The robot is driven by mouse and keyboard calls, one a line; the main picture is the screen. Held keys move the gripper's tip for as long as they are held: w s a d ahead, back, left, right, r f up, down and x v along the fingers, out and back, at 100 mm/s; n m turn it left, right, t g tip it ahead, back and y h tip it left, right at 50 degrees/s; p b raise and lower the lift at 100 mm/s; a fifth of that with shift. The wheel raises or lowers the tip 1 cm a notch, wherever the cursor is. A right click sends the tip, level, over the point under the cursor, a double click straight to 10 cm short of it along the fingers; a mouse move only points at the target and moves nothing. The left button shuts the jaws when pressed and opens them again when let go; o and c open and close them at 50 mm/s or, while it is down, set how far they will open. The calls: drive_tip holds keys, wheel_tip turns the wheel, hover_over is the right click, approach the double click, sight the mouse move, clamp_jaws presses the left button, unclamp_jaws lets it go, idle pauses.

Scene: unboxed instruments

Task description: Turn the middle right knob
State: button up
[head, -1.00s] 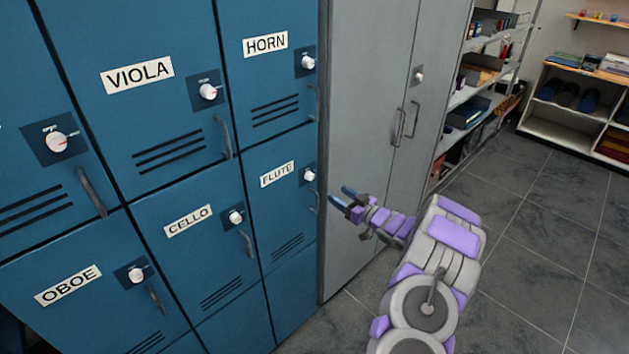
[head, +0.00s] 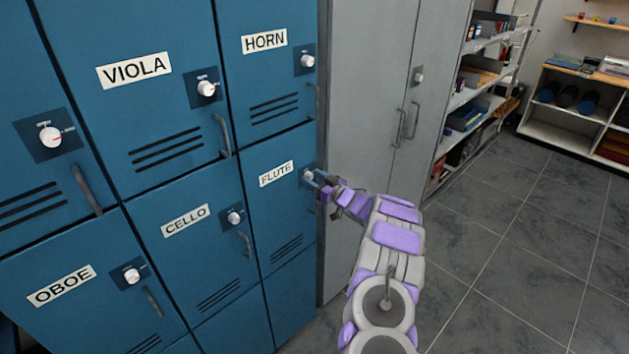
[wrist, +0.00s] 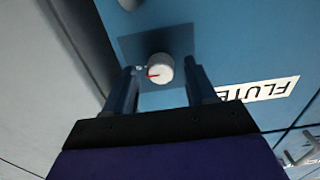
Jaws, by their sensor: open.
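The middle right knob is the white knob (head: 308,175) with a red mark on the blue FLUTE locker door (head: 281,207). In the wrist view the knob (wrist: 160,68) sits on a dark square plate, seen upside down beside the FLUTE label (wrist: 262,90). My gripper (wrist: 160,75) is open, with one finger on each side of the knob. The wrist view shows gaps between the knob and both fingers. In the head view my gripper (head: 316,186) is at the FLUTE knob and partly covers its plate and the door handle.
Other white knobs sit on the HORN (head: 307,61), VIOLA (head: 206,88), CELLO (head: 234,217) and OBOE (head: 132,276) doors. Handles stick out from the doors. A grey cabinet (head: 368,80) stands right beside the lockers. The tiled floor (head: 520,240) is clear at the right.

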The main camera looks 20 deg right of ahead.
drive_tip(key=shift+c, duration=0.3)
clamp_jaws()
drive_tip(key=shift+r+n, duration=0.1)
drive_tip(key=shift+n, duration=0.2)
drive_tip(key=n+p, duration=0.1)
drive_tip(key=n, duration=0.2)
drive_tip(key=shift+n, duration=0.4)
drive_tip(key=n, duration=0.4)
drive_tip(key=shift+n, duration=0.3)
drive_tip(key=n+b, duration=0.1)
drive_tip(key=n, duration=0.1)
drive_tip(key=n+b, duration=0.1)
drive_tip(key=n, duration=0.1)
drive_tip(key=shift+s+a+f, duration=0.1)
drive_tip(key=shift+f, duration=0.25)
drive_tip(key=shift+a+f+n+b, duration=0.1)
drive_tip(key=shift+n+b, duration=1.9)
drive_tip(key=shift+n, duration=0.5)
